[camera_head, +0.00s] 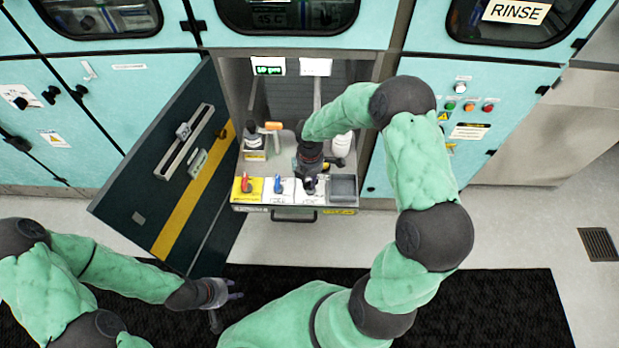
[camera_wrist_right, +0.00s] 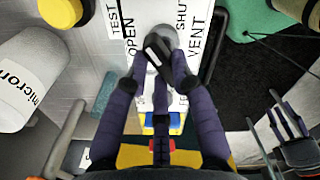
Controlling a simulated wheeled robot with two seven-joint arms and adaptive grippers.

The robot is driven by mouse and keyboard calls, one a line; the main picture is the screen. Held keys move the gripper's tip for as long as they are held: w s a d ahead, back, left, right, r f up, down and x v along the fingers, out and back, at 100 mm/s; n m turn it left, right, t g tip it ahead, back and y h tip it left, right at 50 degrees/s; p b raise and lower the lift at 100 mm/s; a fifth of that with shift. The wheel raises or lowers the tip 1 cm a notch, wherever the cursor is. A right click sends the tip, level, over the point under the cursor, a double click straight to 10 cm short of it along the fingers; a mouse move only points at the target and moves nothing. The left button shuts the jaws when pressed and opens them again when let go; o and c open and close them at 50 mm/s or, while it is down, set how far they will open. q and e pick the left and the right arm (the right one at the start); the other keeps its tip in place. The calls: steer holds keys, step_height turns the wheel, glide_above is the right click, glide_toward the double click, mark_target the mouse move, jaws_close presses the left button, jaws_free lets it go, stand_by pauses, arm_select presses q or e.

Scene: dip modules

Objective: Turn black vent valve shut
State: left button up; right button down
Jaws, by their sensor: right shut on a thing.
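The black vent valve (camera_wrist_right: 158,50) has a black handle with a pale stripe on a round grey base, on a white plate (camera_wrist_right: 115,75) marked OPEN at left and SHUT and VENT at right. The handle lies at a slant between the marks. My right gripper (camera_head: 309,180) is shut on the handle from above and hides part of it in the head view; its fingers (camera_wrist_right: 158,75) straddle it in the wrist view. My left gripper (camera_head: 236,296) is empty, its fingers apart, low over the dark mat; it also shows in the wrist view (camera_wrist_right: 287,122).
A red valve (camera_head: 246,183) and a blue valve (camera_head: 278,185) sit left of the black one. Bottles (camera_head: 253,136) stand behind. A grey tray (camera_head: 343,187) is at right. The open dark door (camera_head: 165,165) stands left.

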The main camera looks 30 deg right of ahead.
steer(key=m, duration=0.6)
steer(key=shift+d+b, duration=0.1)
steer(key=shift+b, duration=0.2)
steer(key=shift+m, duration=0.4)
steer(key=c, duration=1)
jaws_free()
steer(key=shift+c, duration=0.2)
step_height(320, 180, up, 12)
